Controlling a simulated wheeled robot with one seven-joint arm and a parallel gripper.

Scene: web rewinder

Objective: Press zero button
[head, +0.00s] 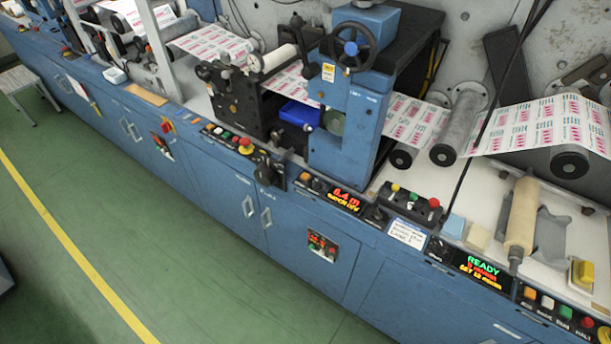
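A small display (344,199) on the blue front rail of the machine shows red and orange text that looks like "6.4 m" over "BATCH OFF". An orange button (305,178) and a darker button (318,185) sit just left of this display. Their labels are too small to read, so I cannot tell which button is marked zero. A dark knob (376,215) sits right of the display. My gripper is not in view.
A second display (477,271) reads "READY". Right of it are an orange, a white, a green (565,312) and a red button. Another button row (226,136) is farther left. A wooden-coloured roller (521,217) lies on the worktop. The green floor (150,230) in front is clear.

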